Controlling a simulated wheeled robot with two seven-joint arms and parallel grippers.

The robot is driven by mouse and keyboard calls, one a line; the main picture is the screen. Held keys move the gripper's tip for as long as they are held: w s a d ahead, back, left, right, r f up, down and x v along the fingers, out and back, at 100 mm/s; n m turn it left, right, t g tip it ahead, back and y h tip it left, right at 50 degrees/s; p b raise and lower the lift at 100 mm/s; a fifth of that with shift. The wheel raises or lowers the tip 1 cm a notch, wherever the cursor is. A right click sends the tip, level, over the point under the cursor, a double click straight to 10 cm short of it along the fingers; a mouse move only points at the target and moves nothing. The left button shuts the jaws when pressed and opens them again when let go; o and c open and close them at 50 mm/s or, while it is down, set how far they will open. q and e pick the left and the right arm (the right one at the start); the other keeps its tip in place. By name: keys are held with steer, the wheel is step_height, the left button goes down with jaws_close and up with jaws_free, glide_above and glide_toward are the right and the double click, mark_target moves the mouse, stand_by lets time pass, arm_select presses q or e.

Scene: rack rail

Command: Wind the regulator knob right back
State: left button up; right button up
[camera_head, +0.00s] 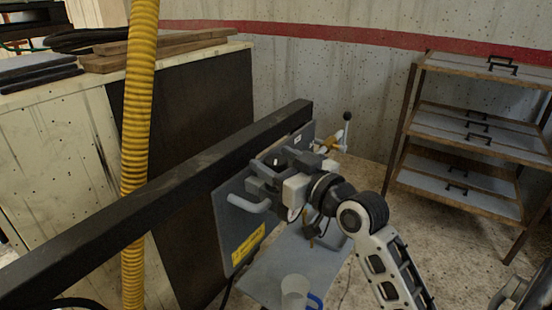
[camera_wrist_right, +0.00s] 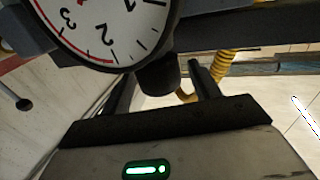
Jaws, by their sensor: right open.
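A dark regulator knob (camera_wrist_right: 159,76) sits below a round white gauge (camera_wrist_right: 100,25) with a red arc in the right wrist view. The gauge face appears upside down there, with the figures 2 and 3 readable. My right gripper (camera_wrist_right: 163,88) is open, with one dark finger on each side of the knob. I cannot tell whether either finger touches it. In the head view, my right gripper (camera_head: 268,174) is at the grey panel (camera_head: 231,226) on the dark rail, and it and the wrist hide the knob. My left gripper is in neither view.
A dark rail (camera_head: 170,195) runs diagonally, with a yellow hose (camera_head: 137,140) before it. A grey pipe handle (camera_head: 249,204) and a ball-topped lever (camera_head: 346,127) stick out near my wrist. A pale mug (camera_head: 294,288) stands on a grey shelf (camera_head: 262,277) below. A drawer rack (camera_head: 470,172) stands right.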

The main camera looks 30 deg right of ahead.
steer(key=shift+w, duration=0.25)
steer(key=c, duration=1)
steer(key=shift+o, duration=0.2)
steer(key=shift+f+b, duration=0.1)
steer(key=shift+b, duration=0.25)
